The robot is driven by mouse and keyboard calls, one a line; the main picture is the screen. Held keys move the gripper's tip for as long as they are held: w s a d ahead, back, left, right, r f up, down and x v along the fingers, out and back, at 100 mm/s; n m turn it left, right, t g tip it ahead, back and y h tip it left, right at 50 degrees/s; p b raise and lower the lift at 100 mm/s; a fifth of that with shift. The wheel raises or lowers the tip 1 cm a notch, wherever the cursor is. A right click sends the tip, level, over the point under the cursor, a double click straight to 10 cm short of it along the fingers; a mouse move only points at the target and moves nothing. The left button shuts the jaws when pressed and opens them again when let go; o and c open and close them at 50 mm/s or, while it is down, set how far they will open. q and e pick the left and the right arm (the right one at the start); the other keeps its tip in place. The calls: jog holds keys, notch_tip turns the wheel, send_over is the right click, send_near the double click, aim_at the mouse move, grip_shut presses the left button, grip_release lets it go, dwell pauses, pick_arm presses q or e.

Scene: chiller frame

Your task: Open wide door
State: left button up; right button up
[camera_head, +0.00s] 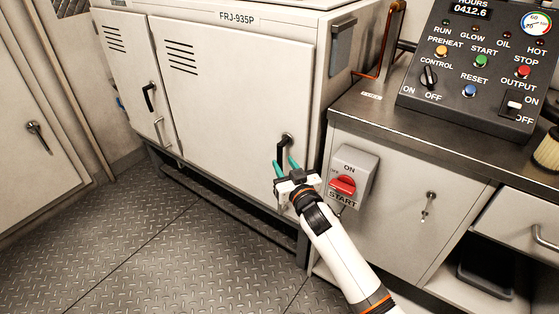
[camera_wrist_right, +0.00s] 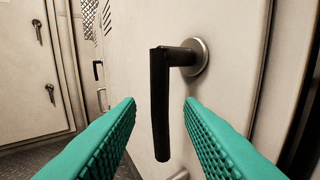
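The wide door (camera_head: 228,102) is a cream panel with vent slots on the front of the chiller cabinet, and it looks shut. Its black handle (camera_head: 283,147) hangs downward near the door's right edge. In the right wrist view the handle (camera_wrist_right: 160,105) stands between two green fingers. My right gripper (camera_head: 285,166) is open at the handle, with one finger on each side and gaps between fingers and handle. It also shows in the right wrist view (camera_wrist_right: 160,112). My left gripper is not in view.
A narrow door (camera_head: 135,70) with its own black handle is left of the wide door. A grey switch box (camera_head: 354,165) with a red knob is close right of my gripper. A control panel (camera_head: 480,65) stands on the counter at right. The plate floor (camera_head: 150,235) is clear.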

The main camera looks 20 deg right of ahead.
aim_at(281, 160)
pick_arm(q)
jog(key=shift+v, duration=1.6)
pick_arm(e)
jog(key=shift+w+a, duration=0.2)
jog(key=shift+w, duration=1.8)
jog(key=shift+c, duration=0.5)
grip_shut()
pick_arm(q)
jog(key=shift+b, duration=0.3)
